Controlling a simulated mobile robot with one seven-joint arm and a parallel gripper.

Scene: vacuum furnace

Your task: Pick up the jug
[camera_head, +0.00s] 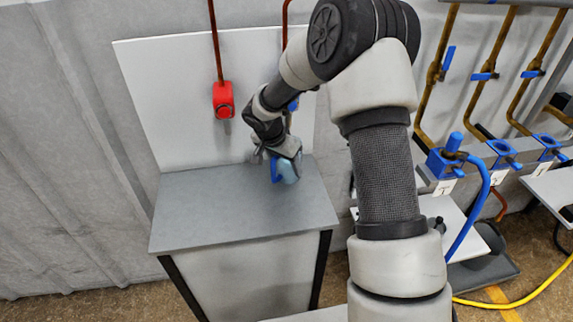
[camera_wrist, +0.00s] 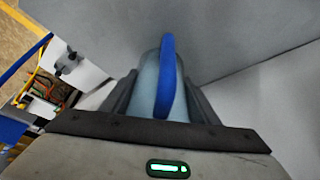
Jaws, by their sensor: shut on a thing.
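The jug (camera_head: 287,170) is pale blue and translucent with a bright blue handle. It is at the back right of the grey table (camera_head: 215,212), close to the wall panel. My gripper (camera_head: 285,158) comes down on it from above and is shut on it. In the wrist view the jug (camera_wrist: 150,78) sits between the two dark fingers, with the blue handle facing the camera. I cannot tell whether the jug's base touches the table; the gripper hides part of it.
A red fitting (camera_head: 223,99) hangs on a pipe in front of the white panel (camera_head: 165,90). Blue valves (camera_head: 447,157) on pipes line the right side, with a blue hose and a yellow hose (camera_head: 515,301) below. The table's left and front are clear.

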